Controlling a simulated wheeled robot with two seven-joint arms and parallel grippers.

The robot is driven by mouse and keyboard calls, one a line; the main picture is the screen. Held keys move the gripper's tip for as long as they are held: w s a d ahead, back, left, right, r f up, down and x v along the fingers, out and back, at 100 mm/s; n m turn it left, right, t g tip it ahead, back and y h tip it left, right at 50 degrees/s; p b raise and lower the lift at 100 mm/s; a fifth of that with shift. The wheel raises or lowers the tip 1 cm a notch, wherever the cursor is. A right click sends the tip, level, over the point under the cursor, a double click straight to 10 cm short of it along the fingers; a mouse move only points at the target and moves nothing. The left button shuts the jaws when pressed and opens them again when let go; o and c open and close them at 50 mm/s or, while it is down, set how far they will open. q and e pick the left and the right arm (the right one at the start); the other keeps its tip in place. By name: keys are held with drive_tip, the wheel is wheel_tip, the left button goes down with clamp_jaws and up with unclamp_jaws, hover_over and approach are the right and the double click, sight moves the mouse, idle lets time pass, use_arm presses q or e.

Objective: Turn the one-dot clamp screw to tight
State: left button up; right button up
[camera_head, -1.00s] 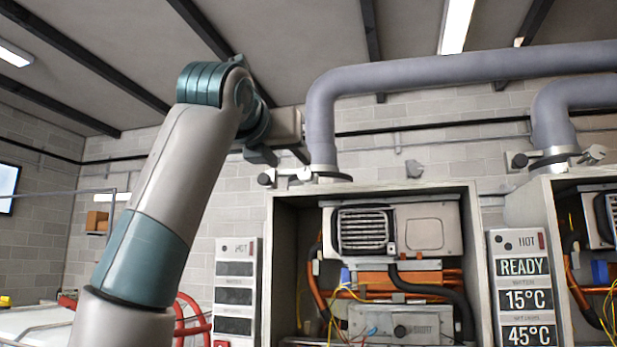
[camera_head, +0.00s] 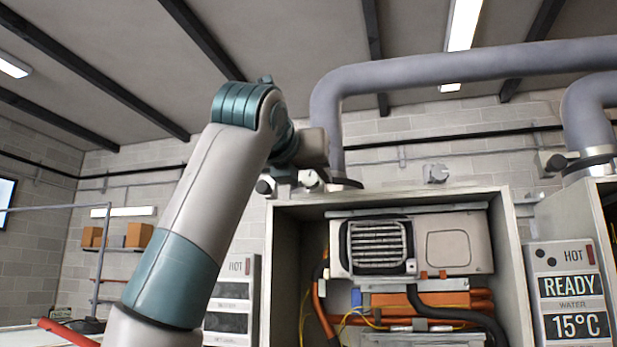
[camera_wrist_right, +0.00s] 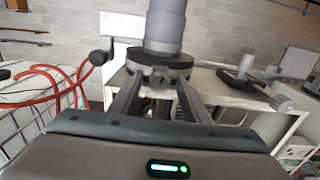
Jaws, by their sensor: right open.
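The clamp (camera_head: 345,183) rings the base of the grey pipe where it meets the top of the middle heater. I cannot read any dots on the clamp. My right gripper (camera_head: 300,181) is at the clamp's left side and partly hides it. In the right wrist view, the open fingers (camera_wrist_right: 160,86) point toward the clamp (camera_wrist_right: 160,62), with nothing visibly held. My left gripper is not in view.
The middle heater (camera_head: 508,235) is open, showing pipes and wires. The panel (camera_head: 232,300) on its left has dark displays. The right panel (camera_head: 570,300) has two dots and reads READY. A second pipe (camera_head: 585,120) stands over the right heater. Red tubing (camera_wrist_right: 60,85) lies left.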

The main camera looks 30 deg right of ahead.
drive_tip(key=shift+s, duration=0.1)
drive_tip(key=c, duration=1)
drive_tip(key=shift+c, duration=0.2)
